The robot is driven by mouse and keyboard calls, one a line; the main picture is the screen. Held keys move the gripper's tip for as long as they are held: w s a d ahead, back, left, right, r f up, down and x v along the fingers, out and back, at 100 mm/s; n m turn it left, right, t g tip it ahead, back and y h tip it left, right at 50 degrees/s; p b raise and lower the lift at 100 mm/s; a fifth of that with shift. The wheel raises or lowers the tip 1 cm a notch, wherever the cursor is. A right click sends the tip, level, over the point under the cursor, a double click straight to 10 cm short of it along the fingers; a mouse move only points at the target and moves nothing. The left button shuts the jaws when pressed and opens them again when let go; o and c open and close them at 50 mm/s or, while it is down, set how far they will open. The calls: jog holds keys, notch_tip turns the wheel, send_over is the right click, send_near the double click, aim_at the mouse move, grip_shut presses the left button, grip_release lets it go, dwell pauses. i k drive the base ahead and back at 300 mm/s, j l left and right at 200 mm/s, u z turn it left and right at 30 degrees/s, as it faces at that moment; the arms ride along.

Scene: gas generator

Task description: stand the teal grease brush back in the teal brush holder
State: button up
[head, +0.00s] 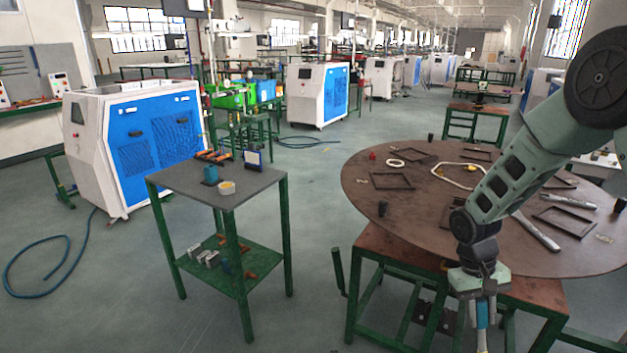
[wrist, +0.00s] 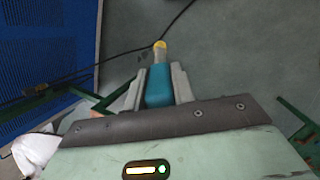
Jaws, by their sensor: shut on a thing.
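My gripper (head: 480,322) is at the lower right in the head view, pointing down in front of the round brown table. It is shut on the teal grease brush (head: 482,314), which hangs downward between the fingers. In the wrist view the teal brush (wrist: 159,86) sits between both fingers of my gripper (wrist: 157,82), with a pale shaft and yellow tip beyond them. The teal brush holder (head: 210,172) stands on the small grey-topped table (head: 235,197), left of my gripper and well apart from it. The inside of the holder is too small to make out.
A yellowish tape roll (head: 227,188) lies close to the holder. A small blue-framed stand (head: 253,159) and orange-handled tools (head: 213,156) are behind it. The round table (head: 400,222) carries frames and loose parts. Open floor lies between the two tables.

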aim_at(212, 179)
jog(key=i+u, duration=0.15)
jog(key=u, duration=0.3)
jog(key=i+l+u, duration=0.1)
jog(key=u, duration=0.35)
jog(key=i+l+u, duration=0.1)
jog(key=u, duration=0.35)
